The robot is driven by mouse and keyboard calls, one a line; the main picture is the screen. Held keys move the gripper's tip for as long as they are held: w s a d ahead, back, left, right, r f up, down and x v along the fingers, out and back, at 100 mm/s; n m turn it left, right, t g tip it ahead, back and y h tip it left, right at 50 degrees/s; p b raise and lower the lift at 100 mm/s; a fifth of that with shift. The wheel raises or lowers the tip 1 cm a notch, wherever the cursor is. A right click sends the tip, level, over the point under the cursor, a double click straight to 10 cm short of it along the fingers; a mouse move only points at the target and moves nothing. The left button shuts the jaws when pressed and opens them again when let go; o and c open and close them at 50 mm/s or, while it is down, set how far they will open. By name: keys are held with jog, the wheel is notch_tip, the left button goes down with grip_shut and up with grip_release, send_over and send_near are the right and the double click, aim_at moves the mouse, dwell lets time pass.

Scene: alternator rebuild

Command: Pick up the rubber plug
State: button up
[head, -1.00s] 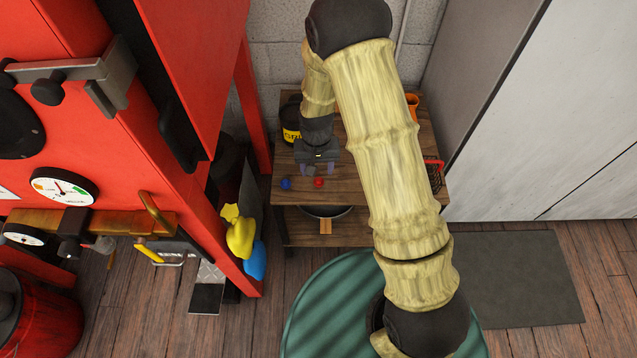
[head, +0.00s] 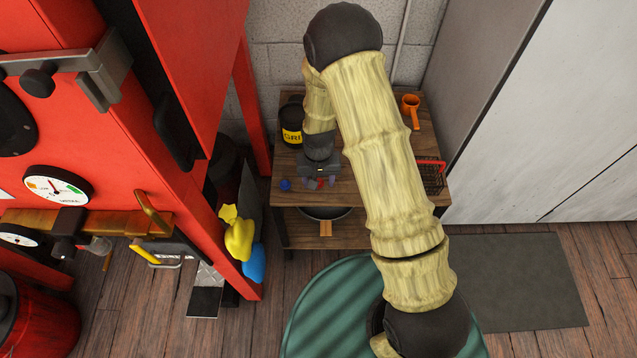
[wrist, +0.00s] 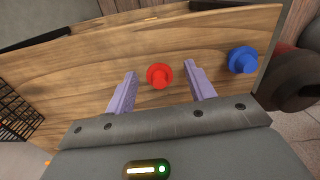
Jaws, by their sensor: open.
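A small red plug-shaped piece (wrist: 159,76) with a wide round flange lies on the wooden table top. It shows between the two pale purple fingers of my gripper (wrist: 160,70) in the wrist view, with a gap on both sides. A similar blue piece (wrist: 242,60) lies outside the fingers, to the right. I cannot tell from material which is rubber. In the head view my gripper (head: 320,181) is open over the red piece (head: 320,184), which is partly hidden. The blue piece (head: 286,185) is just left of it.
A pan (head: 325,213) sits on the shelf below. The red machine (head: 200,60) stands close on the left.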

dwell(0.3)
jog(key=c, duration=1)
jog(key=shift+c, duration=0.2)
notch_tip(320, 180, up, 10)
jog(key=p, duration=0.2)
jog(key=shift+r, duration=0.15)
notch_tip(320, 180, up, 4)
jog(key=p, duration=0.4)
dwell(0.5)
